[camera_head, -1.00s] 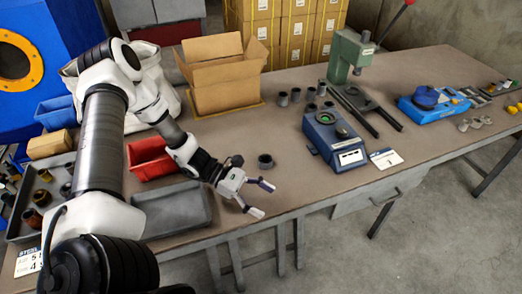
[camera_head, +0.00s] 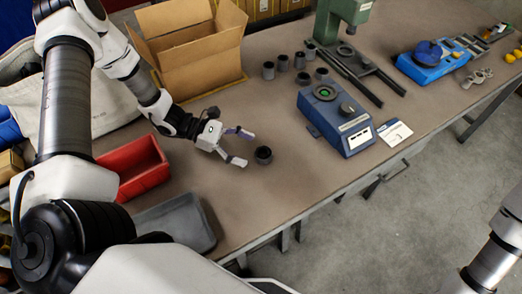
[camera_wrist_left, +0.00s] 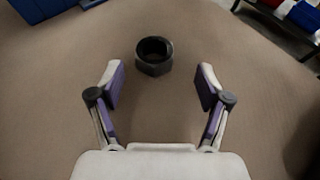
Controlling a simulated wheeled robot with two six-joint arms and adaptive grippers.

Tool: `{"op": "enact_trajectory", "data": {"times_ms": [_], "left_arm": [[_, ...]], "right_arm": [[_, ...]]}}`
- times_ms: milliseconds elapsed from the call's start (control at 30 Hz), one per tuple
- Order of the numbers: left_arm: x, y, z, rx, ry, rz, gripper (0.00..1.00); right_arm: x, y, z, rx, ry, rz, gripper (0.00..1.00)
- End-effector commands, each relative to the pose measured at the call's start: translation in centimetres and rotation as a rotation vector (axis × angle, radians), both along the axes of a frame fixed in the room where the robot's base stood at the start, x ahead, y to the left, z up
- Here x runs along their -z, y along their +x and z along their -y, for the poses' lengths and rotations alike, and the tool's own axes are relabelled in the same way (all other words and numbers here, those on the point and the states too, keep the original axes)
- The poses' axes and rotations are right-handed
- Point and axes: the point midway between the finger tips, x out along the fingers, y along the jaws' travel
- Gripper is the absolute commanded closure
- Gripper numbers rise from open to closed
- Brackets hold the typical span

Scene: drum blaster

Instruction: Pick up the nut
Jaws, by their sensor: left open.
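The nut (camera_head: 263,155) is a dark grey ring-shaped piece with a faceted base, standing alone on the brown tabletop. My left gripper (camera_head: 250,149) is open and empty, low over the table, with its two fingers pointing at the nut. In the left wrist view the nut (camera_wrist_left: 154,57) sits just beyond the open fingertips (camera_wrist_left: 160,72), slightly left of the middle between them. The fingers do not appear to touch it. Part of my right arm shows at the lower right of the head view, but its gripper is out of frame.
A blue device (camera_head: 335,118) stands right of the nut, with a white card (camera_head: 394,132) beside it. Several similar dark cylinders (camera_head: 268,70) stand behind. A cardboard box (camera_head: 200,60), red bin (camera_head: 133,166) and grey tray (camera_head: 178,224) lie left. Table around the nut is clear.

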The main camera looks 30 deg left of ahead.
Motion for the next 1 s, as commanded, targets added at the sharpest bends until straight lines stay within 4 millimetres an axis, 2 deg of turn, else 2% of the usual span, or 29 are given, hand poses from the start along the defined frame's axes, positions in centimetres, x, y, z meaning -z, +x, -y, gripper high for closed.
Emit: {"op": "enact_trajectory", "data": {"times_ms": [233, 500, 533, 733, 1000], "left_arm": [[1.1, 1.7, 3.5, 0.005, 0.002, -0.004, 0.23], [1.3, 2.0, 4.1, -0.001, -0.001, 0.001, 0.23], [1.3, 2.0, 4.1, -0.001, -0.001, 0.001, 0.26], [1.3, 2.0, 4.1, -0.001, 0.000, -0.001, 0.97], [1.3, 2.0, 4.1, -0.001, 0.000, -0.001, 0.97]], "right_arm": [[-0.1, 0.0, 0.0, -0.001, 0.000, 0.001, 0.60], [-0.1, 0.0, 0.0, -0.001, 0.000, 0.001, 0.60], [-0.1, 0.0, 0.0, -0.001, 0.000, 0.001, 0.60], [-0.1, 0.0, 0.0, -0.001, 0.000, 0.001, 0.60], [-0.1, 0.0, 0.0, -0.001, 0.000, 0.000, 0.60]]}}
